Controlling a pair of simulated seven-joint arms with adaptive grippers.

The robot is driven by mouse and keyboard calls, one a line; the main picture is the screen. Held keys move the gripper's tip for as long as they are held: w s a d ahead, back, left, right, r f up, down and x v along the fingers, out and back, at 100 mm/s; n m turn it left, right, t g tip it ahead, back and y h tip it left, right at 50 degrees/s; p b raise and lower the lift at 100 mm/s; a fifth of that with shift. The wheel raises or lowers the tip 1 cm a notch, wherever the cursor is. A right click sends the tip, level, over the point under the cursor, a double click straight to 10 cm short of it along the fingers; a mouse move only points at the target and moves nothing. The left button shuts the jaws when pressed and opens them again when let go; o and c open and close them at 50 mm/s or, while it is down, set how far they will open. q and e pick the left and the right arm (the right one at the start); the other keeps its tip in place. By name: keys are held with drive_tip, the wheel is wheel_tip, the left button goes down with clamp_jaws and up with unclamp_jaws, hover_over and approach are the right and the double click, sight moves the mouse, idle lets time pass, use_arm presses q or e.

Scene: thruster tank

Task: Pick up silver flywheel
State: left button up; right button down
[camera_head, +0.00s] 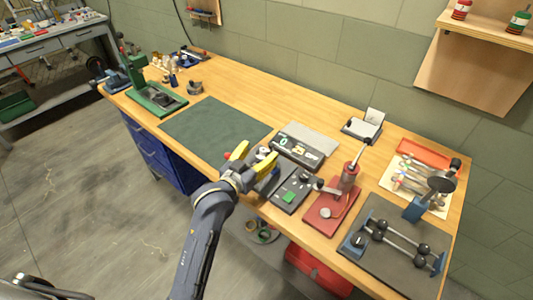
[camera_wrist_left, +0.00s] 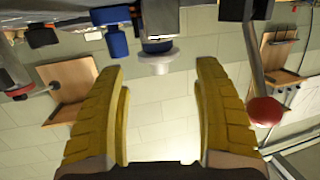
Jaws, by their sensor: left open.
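My left gripper (camera_head: 252,157) is open, its yellow fingers spread over the front edge of the bench beside the dark trays. A small silvery round piece (camera_head: 263,150) shows close to the fingertips; it may be the silver flywheel, but it is too small to be sure. In the left wrist view, which looks upside down, the open fingers (camera_wrist_left: 162,72) have nothing gripped between them.
A black tray with labels (camera_head: 296,150) and another dark tray (camera_head: 290,192) lie close to the gripper. A red press (camera_head: 348,180) stands to their right. The dark green mat (camera_head: 210,128) is bare. A green press (camera_head: 138,75) stands at the left.

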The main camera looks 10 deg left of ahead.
use_arm(q)
drive_tip(key=shift+x, duration=1.3)
drive_tip(key=c, duration=1.3)
